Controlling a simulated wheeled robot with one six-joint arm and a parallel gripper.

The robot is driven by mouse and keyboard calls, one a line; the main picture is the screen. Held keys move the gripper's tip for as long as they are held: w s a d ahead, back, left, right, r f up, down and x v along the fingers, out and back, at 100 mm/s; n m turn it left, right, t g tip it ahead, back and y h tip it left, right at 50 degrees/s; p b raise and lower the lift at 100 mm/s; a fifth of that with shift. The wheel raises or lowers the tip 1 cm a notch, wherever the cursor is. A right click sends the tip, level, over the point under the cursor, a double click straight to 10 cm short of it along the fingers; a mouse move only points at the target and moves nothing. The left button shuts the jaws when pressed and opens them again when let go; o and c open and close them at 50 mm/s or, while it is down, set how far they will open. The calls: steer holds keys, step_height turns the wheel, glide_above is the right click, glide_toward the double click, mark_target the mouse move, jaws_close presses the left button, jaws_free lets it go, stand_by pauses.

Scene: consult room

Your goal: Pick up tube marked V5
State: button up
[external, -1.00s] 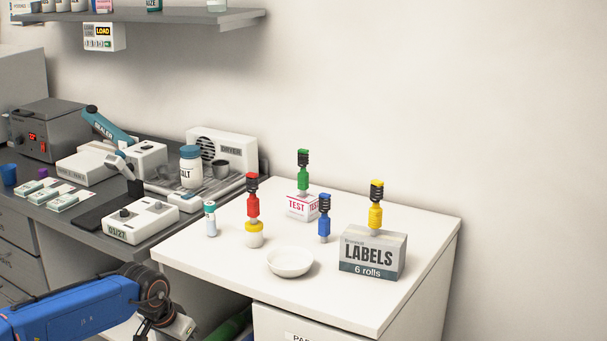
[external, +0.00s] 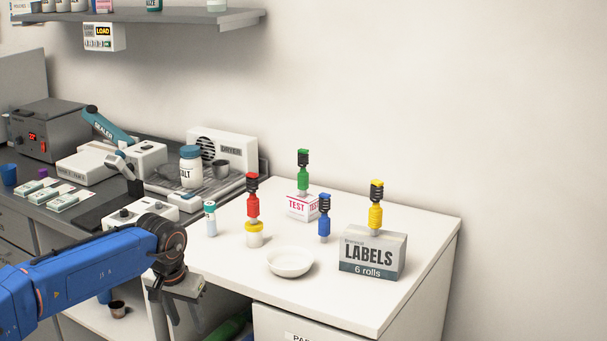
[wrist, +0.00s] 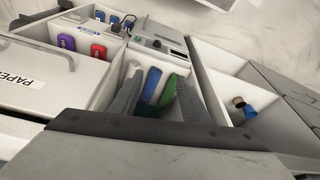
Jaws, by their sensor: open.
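I cannot read a V5 mark on anything. Several upright coloured pieces with black tops stand on the white counter in the external view: red (external: 252,205) on a yellow-lidded jar, green (external: 303,168) on a TEST box, blue (external: 324,224) on the counter, yellow (external: 376,205) on the LABELS box. A small teal-capped vial (external: 210,222) stands at the counter's left. My gripper (external: 178,312) is open, pointing down at the counter's front left corner, well below and left of these pieces. In the wrist view my gripper (wrist: 158,80) shows two spread fingers over a compartment, apparently empty.
In the wrist view, blue (wrist: 151,84) and green (wrist: 168,90) objects lie in a white-walled compartment behind the fingers. A PAPER-labelled panel (wrist: 45,72) is at left. A white bowl (external: 290,262) sits near the counter's front. The counter's right front is clear.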

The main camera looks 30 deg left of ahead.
steer(key=w+a+r+n+g+y, duration=0.1)
steer(key=w+a+r+n+g, duration=0.1)
steer(key=w+r+n, duration=0.45)
steer(key=w+a+r+n+g, duration=0.1)
steer(key=w+a+r, duration=0.15)
steer(key=r, duration=0.75)
step_height(320, 180, up, 13)
steer(key=n+h, duration=0.2)
steer(key=n, duration=0.8)
glide_above(210, 217)
steer(key=w, duration=0.2)
steer(key=f, duration=1.2)
steer(key=shift+s+a, duration=0.15)
steer(key=shift+s, duration=0.05)
steer(key=shift+s+a+f, duration=0.15)
steer(key=shift+f, duration=1.15)
steer(key=shift+s+a+f, duration=0.1)
steer(key=shift+a+f, duration=0.05)
steer(key=shift+f, duration=1.1)
steer(key=c, duration=1)
steer(key=shift+r, duration=0.1)
steer(key=shift+c, duration=0.2)
